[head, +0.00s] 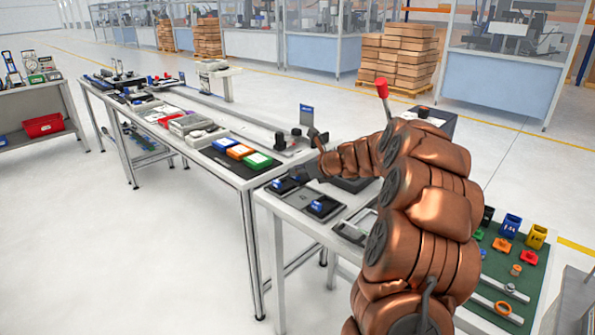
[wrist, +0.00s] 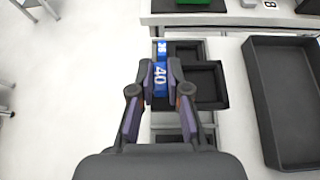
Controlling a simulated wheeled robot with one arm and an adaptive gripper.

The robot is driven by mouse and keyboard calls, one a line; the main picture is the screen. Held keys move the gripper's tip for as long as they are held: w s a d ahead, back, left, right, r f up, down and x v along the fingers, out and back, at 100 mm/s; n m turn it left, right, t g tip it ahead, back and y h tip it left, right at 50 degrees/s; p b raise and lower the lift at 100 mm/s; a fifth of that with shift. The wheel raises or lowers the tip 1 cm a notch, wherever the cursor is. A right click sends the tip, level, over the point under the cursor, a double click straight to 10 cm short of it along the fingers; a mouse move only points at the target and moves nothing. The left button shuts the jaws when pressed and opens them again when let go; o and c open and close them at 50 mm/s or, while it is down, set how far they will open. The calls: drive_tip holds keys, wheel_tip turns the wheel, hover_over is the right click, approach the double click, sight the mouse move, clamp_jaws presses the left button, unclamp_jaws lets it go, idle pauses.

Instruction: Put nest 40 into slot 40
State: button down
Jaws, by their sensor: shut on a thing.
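Nest 40 (wrist: 161,75) is a small blue block with a white "40" on its face. In the wrist view my gripper (wrist: 160,84) is shut on it, with one finger on each side. Black square trays with recesses lie just right of it, a far one (wrist: 200,50) and a nearer one (wrist: 215,90). I cannot tell which is slot 40, nor whether the nest touches a surface. In the head view my gripper (head: 300,172) is small and dark above the table corner, and its fingertips are hard to make out.
Another blue numbered block (wrist: 161,48) stands just beyond nest 40. A blue block (head: 322,206) sits on a black tray in the head view. A deep black bin (wrist: 252,100) stands to the right in the wrist view. Open floor (wrist: 70,100) lies left of the table.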

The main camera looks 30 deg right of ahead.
sight(303, 182)
drive_tip(key=shift+f+b, duration=2.2)
drive_tip(key=shift+b, duration=0.15)
drive_tip(key=shift+f, duration=0.95)
drive_tip(key=shift+f, duration=0.45)
drive_tip(key=c, duration=1.1)
unclamp_jaws()
drive_tip(key=shift+o, duration=0.2)
drive_tip(key=v, duration=1.2)
